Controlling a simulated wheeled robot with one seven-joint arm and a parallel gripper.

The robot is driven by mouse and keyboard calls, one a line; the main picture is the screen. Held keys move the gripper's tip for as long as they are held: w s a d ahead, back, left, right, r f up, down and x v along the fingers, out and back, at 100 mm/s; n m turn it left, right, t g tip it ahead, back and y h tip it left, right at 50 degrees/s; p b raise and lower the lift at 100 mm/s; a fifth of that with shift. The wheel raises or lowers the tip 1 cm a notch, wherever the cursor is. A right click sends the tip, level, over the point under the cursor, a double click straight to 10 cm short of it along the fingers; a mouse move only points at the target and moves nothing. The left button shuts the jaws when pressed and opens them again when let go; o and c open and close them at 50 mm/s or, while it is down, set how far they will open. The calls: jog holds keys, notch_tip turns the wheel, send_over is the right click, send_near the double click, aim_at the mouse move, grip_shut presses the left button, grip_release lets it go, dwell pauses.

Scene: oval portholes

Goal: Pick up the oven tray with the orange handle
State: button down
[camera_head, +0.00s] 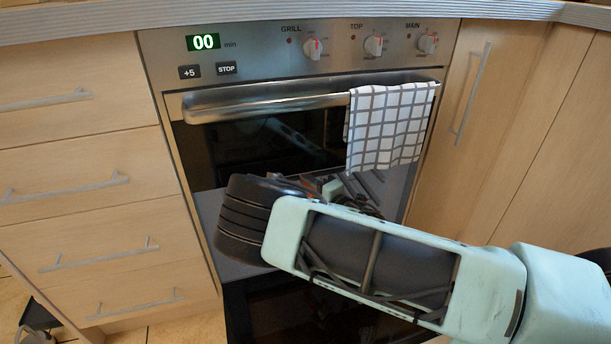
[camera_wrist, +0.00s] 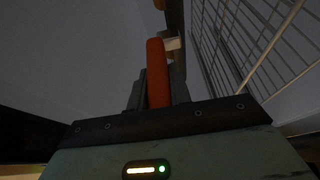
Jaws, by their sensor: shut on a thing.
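An orange handle (camera_wrist: 157,72) stands upright in the middle of the wrist view, between the fingers of my gripper (camera_wrist: 158,88). My gripper is shut on this handle. In the head view my gripper (camera_head: 345,188) is mostly hidden behind my own wrist, in front of the oven; small orange parts show there. A plain grey surface (camera_wrist: 75,55) fills the left of the wrist view; I cannot tell whether it is the tray. The rest of the tray cannot be made out clearly.
The oven front has a metal bar handle (camera_head: 265,101) with a checked towel (camera_head: 388,127) hanging on it. Knobs (camera_head: 373,46) sit above. Wooden drawers (camera_head: 75,170) are at left, a cupboard door (camera_head: 490,130) at right. A wire rack (camera_wrist: 255,45) shows in the wrist view.

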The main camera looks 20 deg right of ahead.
jog(key=s+p, duration=0.4)
jog(key=s, duration=1.1)
jog(key=shift+s+r, duration=0.1)
jog(key=shift+r, duration=0.2)
